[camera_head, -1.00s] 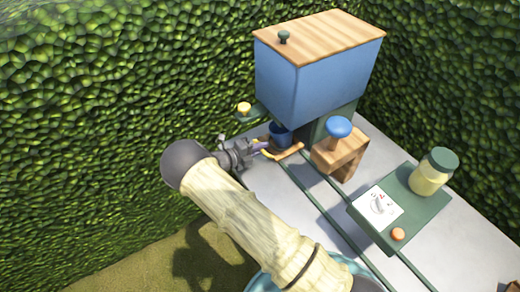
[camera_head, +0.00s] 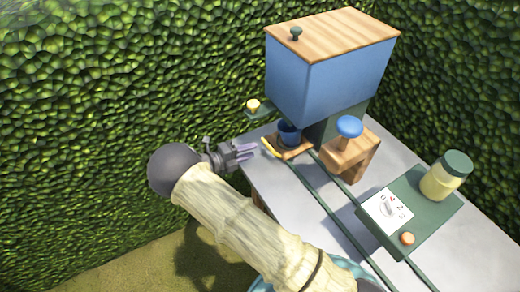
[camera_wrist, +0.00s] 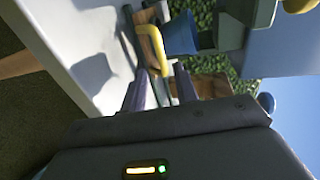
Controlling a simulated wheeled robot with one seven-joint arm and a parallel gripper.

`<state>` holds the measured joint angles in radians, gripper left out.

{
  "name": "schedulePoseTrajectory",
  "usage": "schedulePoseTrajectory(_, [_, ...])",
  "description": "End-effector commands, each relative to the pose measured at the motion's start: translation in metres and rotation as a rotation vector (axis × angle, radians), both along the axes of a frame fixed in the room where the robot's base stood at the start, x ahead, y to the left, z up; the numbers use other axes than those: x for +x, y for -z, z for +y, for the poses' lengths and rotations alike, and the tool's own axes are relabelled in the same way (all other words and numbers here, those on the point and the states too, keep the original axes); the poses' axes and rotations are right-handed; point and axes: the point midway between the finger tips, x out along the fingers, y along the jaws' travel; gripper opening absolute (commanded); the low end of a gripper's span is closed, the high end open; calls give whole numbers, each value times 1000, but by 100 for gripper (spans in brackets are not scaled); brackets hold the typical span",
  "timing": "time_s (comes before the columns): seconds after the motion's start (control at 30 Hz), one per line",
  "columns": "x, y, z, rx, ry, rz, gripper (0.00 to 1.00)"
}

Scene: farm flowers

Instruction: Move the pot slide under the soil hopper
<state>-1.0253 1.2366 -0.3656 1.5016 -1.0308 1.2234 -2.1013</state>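The wooden pot slide (camera_head: 296,152) sits on the green rails at the near left foot of the blue soil hopper (camera_head: 325,88). A blue pot (camera_head: 288,132) stands upright on it, below the hopper's lower left edge; I cannot tell if it is exactly under the outlet. The slide's yellow handle (camera_head: 270,149) points left toward my gripper (camera_head: 250,152). My gripper is open and empty, just left of the handle and apart from it. In the wrist view, the handle (camera_wrist: 152,47) and pot (camera_wrist: 181,36) lie beyond my parted fingers (camera_wrist: 159,88).
A yellow knob (camera_head: 253,104) on a green bracket is left of the hopper. A wooden block with a blue knob (camera_head: 349,126) stands right of the slide. A green panel (camera_head: 432,218) with a dial, orange button and jar is nearer right. Hedges (camera_head: 120,90) enclose the bench.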

Motion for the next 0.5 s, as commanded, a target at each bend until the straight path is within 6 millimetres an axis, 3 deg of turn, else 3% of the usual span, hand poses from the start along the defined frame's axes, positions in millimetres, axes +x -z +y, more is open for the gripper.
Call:
schedulePoseTrajectory(0.3, [-35,-12,53,3,-4,1,30])
schedulePoseTrajectory(0.5, [-48,-18,73,2,-1,1,30])
